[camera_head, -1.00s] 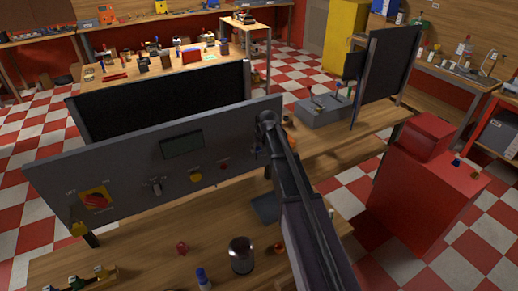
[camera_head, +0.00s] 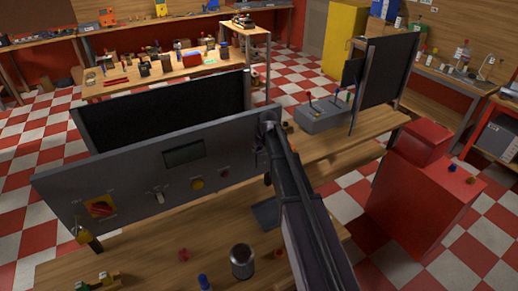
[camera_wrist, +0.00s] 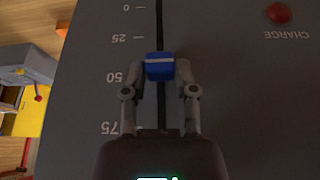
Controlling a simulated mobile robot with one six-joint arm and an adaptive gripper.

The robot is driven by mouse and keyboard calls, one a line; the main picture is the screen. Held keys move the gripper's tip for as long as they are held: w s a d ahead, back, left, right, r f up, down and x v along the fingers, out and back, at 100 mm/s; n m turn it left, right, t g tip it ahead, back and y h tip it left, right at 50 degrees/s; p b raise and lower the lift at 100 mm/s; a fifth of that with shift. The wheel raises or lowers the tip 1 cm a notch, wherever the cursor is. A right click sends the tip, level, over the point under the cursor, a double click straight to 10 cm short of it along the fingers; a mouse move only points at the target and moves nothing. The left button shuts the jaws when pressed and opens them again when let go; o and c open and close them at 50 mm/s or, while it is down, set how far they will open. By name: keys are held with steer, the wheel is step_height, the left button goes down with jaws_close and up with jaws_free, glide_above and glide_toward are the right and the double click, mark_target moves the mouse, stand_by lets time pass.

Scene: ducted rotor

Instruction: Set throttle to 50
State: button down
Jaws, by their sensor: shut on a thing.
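In the wrist view the throttle slider's blue knob (camera_wrist: 160,58), with a white line across it, sits on a dark vertical slot (camera_wrist: 159,20). The scale beside it reads 0, 25, 50 and 75, upside down in this view. The knob's white line appears between the 25 and 50 marks, closer to 50. My gripper (camera_wrist: 163,73) is shut on the knob, one finger at each side. In the head view my gripper (camera_head: 262,158) is at the right end of the grey control panel (camera_head: 128,180); the slider is hidden there by my arm.
A red CHARGE button (camera_wrist: 278,13) is beside the slot. A metal can (camera_head: 242,262) stands on the bench in front.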

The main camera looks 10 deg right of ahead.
steer(key=shift+r, duration=0.1)
steer(key=shift+c, duration=2)
jaws_free()
steer(key=s+f+m+g+b, duration=0.1)
steer(key=s+f+b, duration=0.4)
steer(key=s, duration=1)
steer(key=s+f+m+g+h+b, duration=0.1)
steer(key=s+f+b, duration=0.4)
steer(key=s, duration=0.9)
steer(key=shift+s+d+f+m+g, duration=0.3)
steer(key=shift+f+m+g, duration=0.4)
steer(key=shift+g, duration=0.4)
steer(key=shift+r, duration=0.1)
